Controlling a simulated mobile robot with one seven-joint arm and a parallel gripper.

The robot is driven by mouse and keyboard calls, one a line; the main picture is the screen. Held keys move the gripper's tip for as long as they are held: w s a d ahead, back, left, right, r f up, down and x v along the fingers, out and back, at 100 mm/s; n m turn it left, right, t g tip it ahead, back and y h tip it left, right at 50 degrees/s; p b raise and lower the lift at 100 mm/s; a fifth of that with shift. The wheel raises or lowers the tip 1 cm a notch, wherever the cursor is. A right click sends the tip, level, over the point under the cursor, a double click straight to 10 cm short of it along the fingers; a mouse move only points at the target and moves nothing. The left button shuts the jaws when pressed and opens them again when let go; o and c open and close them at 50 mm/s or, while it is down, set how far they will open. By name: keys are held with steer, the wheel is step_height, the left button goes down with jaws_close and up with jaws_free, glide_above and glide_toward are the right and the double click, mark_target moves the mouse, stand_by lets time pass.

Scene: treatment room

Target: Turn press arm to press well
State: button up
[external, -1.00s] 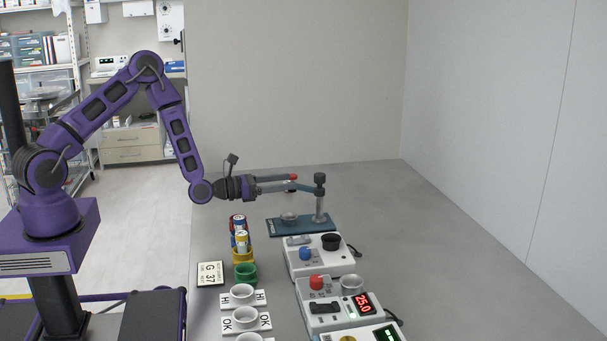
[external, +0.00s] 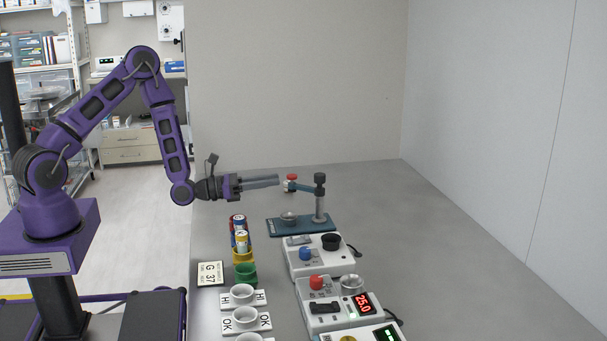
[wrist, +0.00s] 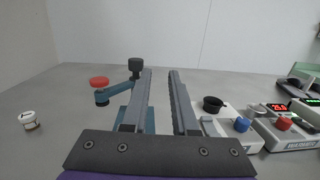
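The press has a blue base plate (external: 272,228), an upright post (external: 320,205) with a dark top, and a teal arm (external: 304,187) ending in a red knob (external: 291,177). A metal well (external: 289,217) sits on the plate. In the wrist view the red knob (wrist: 99,82) and teal arm (wrist: 118,93) point left of the post, with the knob left of the visible plate; the well is hidden behind my finger. My gripper (external: 279,180) is open and empty, its tips short of the knob in the external view. In the wrist view its fingers (wrist: 160,72) stand apart, right of the knob.
A small white jar (wrist: 28,120) stands left in the wrist view. Devices with a blue knob (external: 305,254) and a red knob (external: 316,282) stand in front of the press. The right tabletop is clear.

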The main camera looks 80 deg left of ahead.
steer(key=w+d+r+m+h, duration=0.1)
steer(key=d+m+h, duration=0.1)
steer(key=w+d+r+m+h, duration=0.1)
steer(key=d+h, duration=0.1)
steer(key=h, duration=0.1)
steer(key=w+d+r+m+h, duration=0.1)
steer(key=d+m+h, duration=0.1)
steer(key=shift+r+m, duration=0.25)
steer(key=shift+m, duration=0.05)
jaws_close()
steer(key=s+d+f+m+g+h, duration=0.25)
steer(key=d+m+g+h, duration=0.45)
steer(key=m+g, duration=0.9)
steer(key=w+a+f+m+g+y+b, duration=0.1)
steer(key=w+a+f+m+g+y, duration=0.3)
steer(key=a+y, duration=0.5)
steer(key=w+a+r+t+y, duration=0.2)
steer(key=w+a+r+y, duration=0.25)
steer(key=a, duration=0.25)
steer(key=w+a+r+t+y, duration=0.1)
steer(key=w+a+r+y, duration=0.25)
steer(key=a+y, duration=0.2)
step_height(320, 180, down, 9)
steer(key=shift+s+a+h, duration=0.25)
steer(key=shift+s+h, duration=0.05)
steer(key=shift+s, duration=0.1)
